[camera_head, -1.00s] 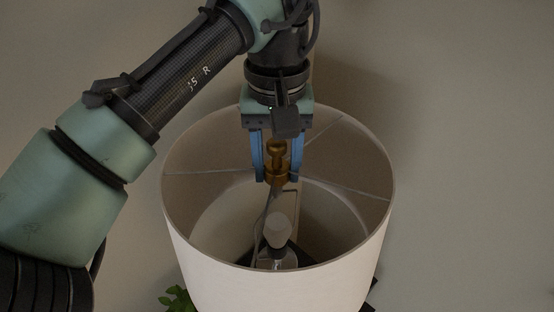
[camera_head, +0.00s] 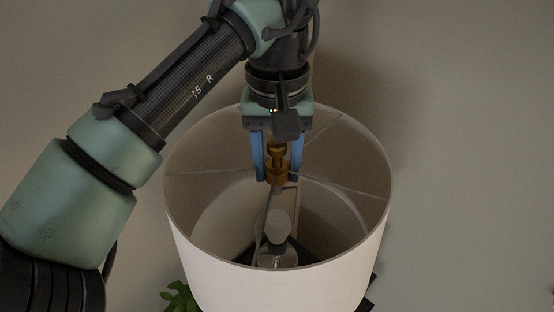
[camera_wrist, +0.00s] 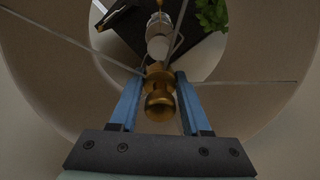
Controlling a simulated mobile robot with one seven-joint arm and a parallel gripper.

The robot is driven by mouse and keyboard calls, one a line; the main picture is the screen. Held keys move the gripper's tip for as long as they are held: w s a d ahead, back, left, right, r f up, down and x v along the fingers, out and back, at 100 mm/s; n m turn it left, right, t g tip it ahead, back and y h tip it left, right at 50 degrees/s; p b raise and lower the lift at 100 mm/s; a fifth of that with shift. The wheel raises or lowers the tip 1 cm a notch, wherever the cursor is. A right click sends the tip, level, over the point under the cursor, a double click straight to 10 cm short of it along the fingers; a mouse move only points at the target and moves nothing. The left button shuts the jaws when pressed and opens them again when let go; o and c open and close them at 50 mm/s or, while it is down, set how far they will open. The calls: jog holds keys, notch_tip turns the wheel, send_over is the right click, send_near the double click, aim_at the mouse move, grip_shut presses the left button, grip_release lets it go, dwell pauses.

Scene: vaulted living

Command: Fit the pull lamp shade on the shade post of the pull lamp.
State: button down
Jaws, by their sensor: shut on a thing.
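The pull lamp shade (camera_head: 290,285) is a wide cream drum, upright, with thin spokes running from its rim to a brass hub and knob (camera_head: 277,163). My gripper (camera_head: 277,178) has blue fingers and is shut on this brass knob, which also shows between the fingers in the wrist view (camera_wrist: 160,103). Below, seen through the shade, is the pull lamp with a white bulb (camera_head: 278,224); the bulb also shows in the wrist view (camera_wrist: 158,46). The hub is above the bulb and looks apart from it. I cannot make out the shade post clearly.
A green plant (camera_head: 180,298) shows beside the shade at lower left, and also in the wrist view (camera_wrist: 212,15). A dark surface (camera_wrist: 185,60) lies beneath the lamp. A plain wall (camera_head: 470,150) is behind.

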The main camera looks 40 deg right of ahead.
jog(key=shift+f, duration=1.2)
dwell(1.1)
jog(key=shift+c, duration=1.4)
grip_release()
notch_tip(320, 180, up, 13)
jog(key=shift+b, duration=0.5)
